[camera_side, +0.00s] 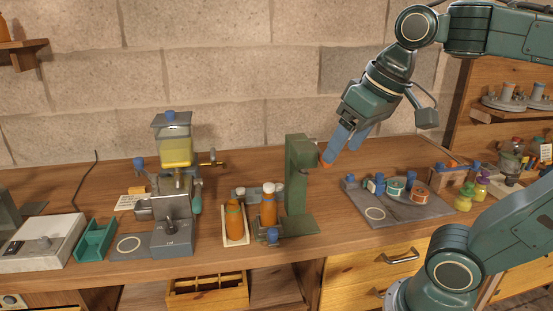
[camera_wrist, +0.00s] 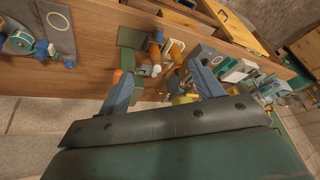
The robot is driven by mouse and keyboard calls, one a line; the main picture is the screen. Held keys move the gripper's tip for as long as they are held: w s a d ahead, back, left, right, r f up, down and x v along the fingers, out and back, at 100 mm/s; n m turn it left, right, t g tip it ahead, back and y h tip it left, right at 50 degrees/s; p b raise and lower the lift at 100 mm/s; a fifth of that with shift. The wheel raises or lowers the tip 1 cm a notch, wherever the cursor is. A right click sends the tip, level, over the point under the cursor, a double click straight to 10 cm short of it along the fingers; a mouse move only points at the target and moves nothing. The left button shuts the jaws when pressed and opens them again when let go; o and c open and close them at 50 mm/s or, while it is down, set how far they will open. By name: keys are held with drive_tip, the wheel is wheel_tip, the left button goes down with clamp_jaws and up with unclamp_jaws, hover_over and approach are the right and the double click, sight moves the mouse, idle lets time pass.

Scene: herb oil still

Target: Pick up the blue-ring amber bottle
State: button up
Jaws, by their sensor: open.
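Two amber bottles stand on the bench in the side view. One amber bottle (camera_side: 234,220) is in a pale tray (camera_side: 245,238) and seems to carry a bluish ring near its top, too small to be sure. The other amber bottle (camera_side: 268,211), white-capped, stands at the green press (camera_side: 298,180). My gripper (camera_side: 340,154) is open and empty, tilted down, above and to the right of the press, apart from both bottles. In the wrist view the spread fingers of my gripper (camera_wrist: 158,72) frame part of the bench, with amber shapes small between and beyond them.
The green press stands between my gripper and the bottles. A filling machine (camera_side: 173,190) with yellow liquid is left of the tray. A grey tray (camera_side: 408,208) with tape rolls lies right. Bare bench (camera_side: 345,225) lies between press and grey tray.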

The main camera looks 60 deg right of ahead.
drive_tip(key=w+d+r+m+g, duration=0.2)
drive_tip(key=w+m, duration=0.3)
drive_tip(key=w, duration=0.5)
drive_tip(key=m+g, duration=0.3)
drive_tip(key=m, duration=0.4)
hover_over(267, 185)
wheel_tip(267, 185, down, 4)
drive_tip(key=shift+f, duration=8.05)
drive_tip(key=shift+f, duration=0.1)
drive_tip(key=shift+d+f, duration=0.15)
drive_tip(key=shift+f, duration=2.4)
drive_tip(key=c, duration=1.1)
